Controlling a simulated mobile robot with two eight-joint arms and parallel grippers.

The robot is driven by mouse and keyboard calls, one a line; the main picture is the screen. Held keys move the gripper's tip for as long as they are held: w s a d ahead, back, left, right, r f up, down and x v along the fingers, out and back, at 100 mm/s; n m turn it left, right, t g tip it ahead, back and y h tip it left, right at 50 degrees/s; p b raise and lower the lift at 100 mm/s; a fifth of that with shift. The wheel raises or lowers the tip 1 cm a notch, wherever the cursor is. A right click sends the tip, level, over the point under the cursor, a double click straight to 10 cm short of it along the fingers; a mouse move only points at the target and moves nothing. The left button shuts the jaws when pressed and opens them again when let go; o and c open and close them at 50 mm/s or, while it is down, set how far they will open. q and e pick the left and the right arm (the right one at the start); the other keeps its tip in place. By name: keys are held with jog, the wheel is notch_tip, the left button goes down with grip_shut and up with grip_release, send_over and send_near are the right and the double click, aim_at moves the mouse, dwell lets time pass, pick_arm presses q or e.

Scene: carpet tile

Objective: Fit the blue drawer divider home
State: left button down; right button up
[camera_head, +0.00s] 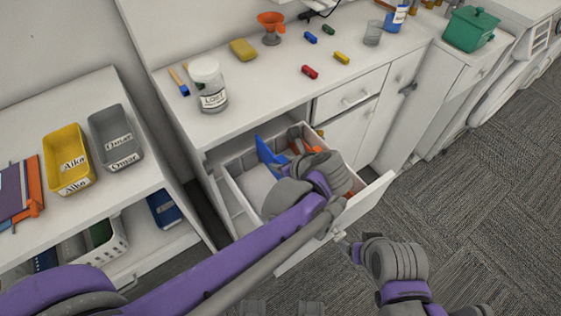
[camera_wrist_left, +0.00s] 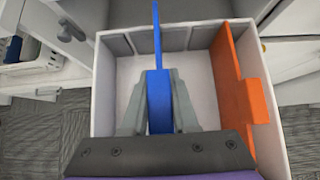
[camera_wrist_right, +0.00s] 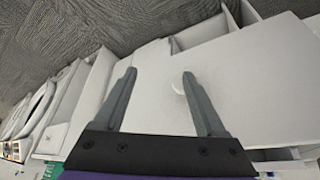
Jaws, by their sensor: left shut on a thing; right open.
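The blue drawer divider (camera_head: 267,152) is at the open drawer (camera_head: 234,187), and part of it stands above the rim in the head view. My left gripper (camera_wrist_left: 158,105) is shut on the blue divider (camera_wrist_left: 156,60), which runs lengthwise between its fingers. Its far end overlaps the drawer's far wall, where grey slotted pieces (camera_wrist_left: 118,45) line the inside. I cannot tell whether its lower edge touches the floor. An orange divider (camera_wrist_left: 238,90) stands along the right side there.
A shelf at left holds a yellow bin (camera_head: 68,160) and a grey bin (camera_head: 116,140). Carpet (camera_head: 470,190) at right is clear.

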pick_arm(q)
jog(key=shift+f+b, duration=1.75)
jog(key=shift+f, duration=0.7)
jog(key=c, duration=0.6)
grip_release()
jog(key=p+v, duration=0.1)
jog(key=v, duration=1)
jog(key=shift+f+p, duration=0.1)
jog(key=shift+p, duration=0.2)
